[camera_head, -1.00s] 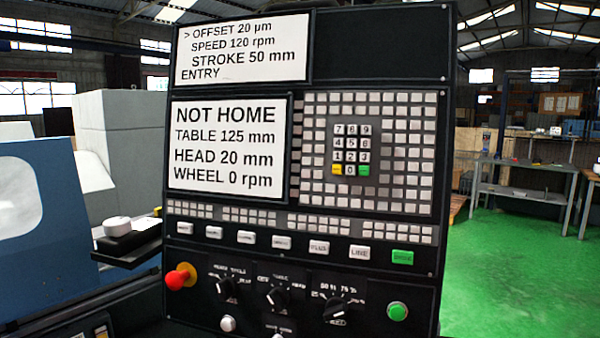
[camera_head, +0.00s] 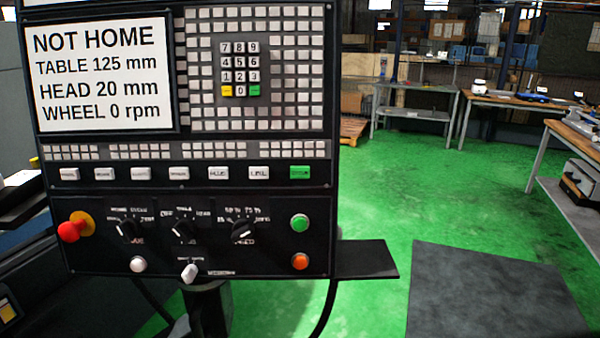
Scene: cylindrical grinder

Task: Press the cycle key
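The black control panel (camera_head: 262,215) of the grinder fills the left half of the head view. A row of keys runs across its middle. A green rectangular key (camera_head: 299,172) sits at the right end of this row, and its label is too blurred to read. A white key marked like LINE (camera_head: 259,173) is beside it. A round green button (camera_head: 299,223) sits lower on the panel, with a round orange button (camera_head: 300,261) below it. Neither of my grippers is in view.
The screen (camera_head: 103,80) reads NOT HOME. A red mushroom knob (camera_head: 70,231) sticks out at the lower left, near several rotary knobs and a white switch (camera_head: 189,272). A dark shelf (camera_head: 366,259) juts right. Green floor, a dark mat (camera_head: 490,290) and workbenches lie beyond.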

